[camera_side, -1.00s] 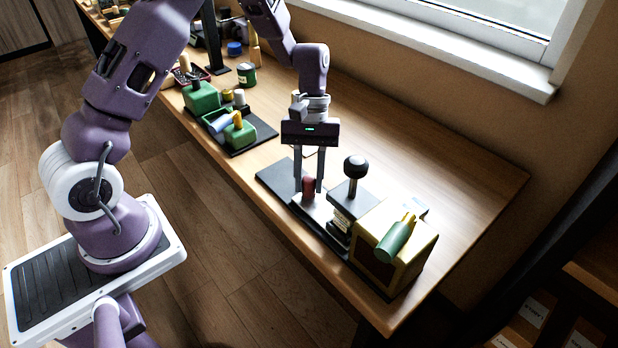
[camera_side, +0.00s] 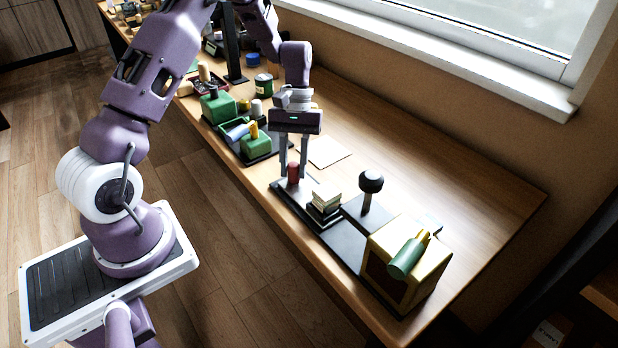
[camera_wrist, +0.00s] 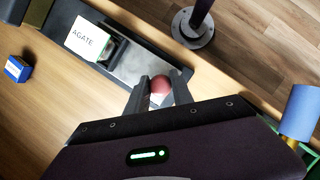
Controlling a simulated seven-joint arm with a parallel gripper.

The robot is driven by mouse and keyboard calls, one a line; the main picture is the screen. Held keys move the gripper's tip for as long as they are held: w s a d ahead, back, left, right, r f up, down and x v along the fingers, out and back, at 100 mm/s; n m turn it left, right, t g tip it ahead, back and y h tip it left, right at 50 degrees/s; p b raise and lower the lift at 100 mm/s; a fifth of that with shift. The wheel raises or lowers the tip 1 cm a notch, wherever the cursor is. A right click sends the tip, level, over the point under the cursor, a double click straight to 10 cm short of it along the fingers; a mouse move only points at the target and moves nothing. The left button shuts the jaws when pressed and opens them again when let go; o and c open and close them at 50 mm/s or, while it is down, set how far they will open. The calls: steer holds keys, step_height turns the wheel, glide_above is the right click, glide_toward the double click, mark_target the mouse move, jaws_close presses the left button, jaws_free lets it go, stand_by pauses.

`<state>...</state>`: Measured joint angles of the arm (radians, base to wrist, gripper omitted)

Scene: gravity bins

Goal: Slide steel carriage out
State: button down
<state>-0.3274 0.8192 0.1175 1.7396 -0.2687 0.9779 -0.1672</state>
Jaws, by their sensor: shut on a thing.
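The steel carriage (camera_wrist: 147,62) is a flat grey plate with a red knob at its outer end. It lies on a long black base (camera_side: 347,246) near the table's front edge. My gripper (camera_side: 293,176) points down with its fingers on both sides of the red knob (camera_side: 293,171); the wrist view also shows the knob between the fingers (camera_wrist: 160,85). A dark stack with a pale top (camera_side: 325,202) rides on the carriage, labelled AGATE (camera_wrist: 88,40) in the wrist view. It stands clear of the black ball-topped post (camera_side: 371,183).
A yellow-edged box (camera_side: 421,277) with a green cylinder (camera_side: 407,258) on it stands at the base's right end. Green blocks (camera_side: 256,143) on a dark tray stand to the left. A pale card (camera_side: 324,152) lies behind my gripper. The table's back right is clear.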

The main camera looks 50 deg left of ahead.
steer(key=shift+a, duration=0.5)
steer(key=c, duration=1.1)
jaws_free()
steer(key=v, duration=0.7)
